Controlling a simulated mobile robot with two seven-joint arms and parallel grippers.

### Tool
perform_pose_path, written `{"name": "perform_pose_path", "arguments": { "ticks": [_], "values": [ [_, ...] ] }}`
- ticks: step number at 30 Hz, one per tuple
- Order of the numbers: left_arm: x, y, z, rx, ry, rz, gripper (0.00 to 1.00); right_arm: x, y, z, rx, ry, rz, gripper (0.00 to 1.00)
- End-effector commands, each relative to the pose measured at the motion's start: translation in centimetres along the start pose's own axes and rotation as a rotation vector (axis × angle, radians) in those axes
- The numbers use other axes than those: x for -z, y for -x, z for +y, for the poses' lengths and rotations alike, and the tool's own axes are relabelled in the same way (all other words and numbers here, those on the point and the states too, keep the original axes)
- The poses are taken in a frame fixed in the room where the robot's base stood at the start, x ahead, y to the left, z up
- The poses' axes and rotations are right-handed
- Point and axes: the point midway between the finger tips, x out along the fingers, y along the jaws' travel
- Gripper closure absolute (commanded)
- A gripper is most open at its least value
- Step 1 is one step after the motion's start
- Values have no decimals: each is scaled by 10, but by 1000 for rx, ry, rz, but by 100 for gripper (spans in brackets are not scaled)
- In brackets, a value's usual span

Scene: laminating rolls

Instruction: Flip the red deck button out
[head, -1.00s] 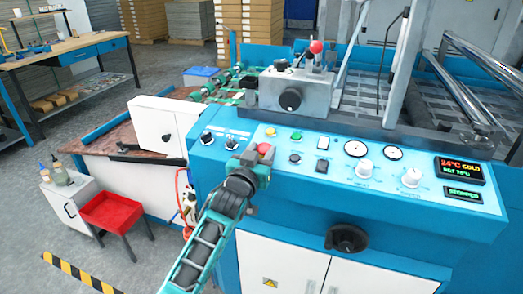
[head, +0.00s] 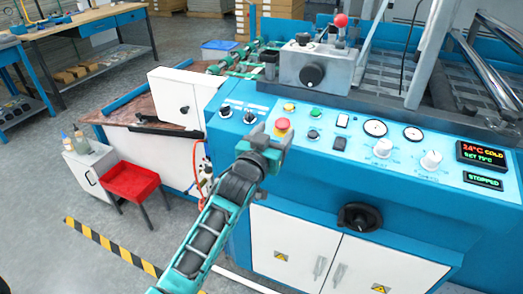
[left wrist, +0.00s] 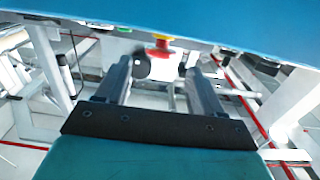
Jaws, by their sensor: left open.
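The red deck button (head: 282,125), a red mushroom cap on a yellow base, sits on the blue panel's left part. My left gripper (head: 273,142) is open just in front of it, its fingers partly overlapping the button's lower edge in the head view. In the left wrist view the red and yellow button (left wrist: 162,44) shows beyond and between the two spread fingers (left wrist: 160,75). I cannot tell whether a finger touches it. My right gripper is out of view.
A yellow button (head: 289,107), a green button (head: 316,113) and black knobs (head: 249,118) sit close by. Gauges and a display reading STOPPED (head: 483,180) are to the right. A red-tipped lever (head: 340,20) stands behind.

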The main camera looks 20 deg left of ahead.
Motion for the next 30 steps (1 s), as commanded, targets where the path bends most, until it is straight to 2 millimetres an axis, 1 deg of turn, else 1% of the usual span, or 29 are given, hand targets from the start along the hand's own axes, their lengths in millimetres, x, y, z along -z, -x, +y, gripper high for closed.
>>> {"name": "perform_pose_path", "arguments": {
  "ticks": [1, 6, 12, 15, 19, 30],
  "values": [
    [-1, 13, 0, 0, 0, -3, 33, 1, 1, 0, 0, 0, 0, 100],
    [0, 47, 0, 0, 1, -3, 33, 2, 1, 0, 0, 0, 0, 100],
    [0, 77, 0, 0, 0, -2, 33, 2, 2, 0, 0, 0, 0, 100],
    [0, 86, 0, 0, 0, 0, 33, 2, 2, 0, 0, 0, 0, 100],
    [1, 91, 0, 0, 0, 1, 33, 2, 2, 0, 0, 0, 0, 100],
    [1, 91, 0, 0, 0, 1, 33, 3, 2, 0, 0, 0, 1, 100]
  ]
}}
